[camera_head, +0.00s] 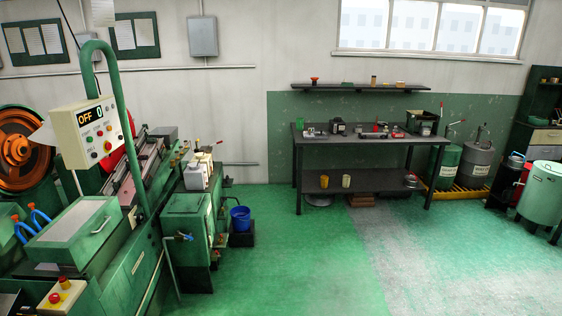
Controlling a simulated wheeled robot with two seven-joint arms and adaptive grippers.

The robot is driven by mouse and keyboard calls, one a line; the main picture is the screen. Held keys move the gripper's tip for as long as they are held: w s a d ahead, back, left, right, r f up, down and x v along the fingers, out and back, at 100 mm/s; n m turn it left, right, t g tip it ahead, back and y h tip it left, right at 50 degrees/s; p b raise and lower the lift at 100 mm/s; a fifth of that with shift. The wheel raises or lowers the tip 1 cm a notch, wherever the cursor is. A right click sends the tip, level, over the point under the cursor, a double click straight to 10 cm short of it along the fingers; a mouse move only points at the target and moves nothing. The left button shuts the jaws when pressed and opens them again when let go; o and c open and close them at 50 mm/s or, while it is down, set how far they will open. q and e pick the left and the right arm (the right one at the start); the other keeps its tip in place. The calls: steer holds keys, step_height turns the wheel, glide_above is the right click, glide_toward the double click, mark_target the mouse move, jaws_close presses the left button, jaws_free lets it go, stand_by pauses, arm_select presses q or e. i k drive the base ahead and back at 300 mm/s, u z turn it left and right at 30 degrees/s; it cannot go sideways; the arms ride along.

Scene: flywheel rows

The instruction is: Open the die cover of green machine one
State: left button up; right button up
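A green machine (150,265) fills the left side of the head view. A boxy green cover (60,248) with a pale grey top panel (75,219) and a handle on its right side sits on its near part and looks shut. I cannot tell for sure that this is the die cover or that this is machine one. A control box (92,130) reading "OFF" hangs from a green curved post above it. Two blue curved handles (36,217) stand at the cover's left. Neither of my grippers is in view.
A red-button box (62,296) sits at the machine's front. An orange flywheel (17,149) stands at far left. A blue bucket (240,219) is on the floor beside the machine. A dark workbench (365,139) and drums (478,165) stand along the back. The middle floor is clear.

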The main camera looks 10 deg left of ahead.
mark_target(75, 237)
steer(key=u, duration=0.1)
steer(key=i, duration=1.75)
steer(key=u, duration=1.2)
steer(key=i, duration=1)
steer(key=u, duration=1.05)
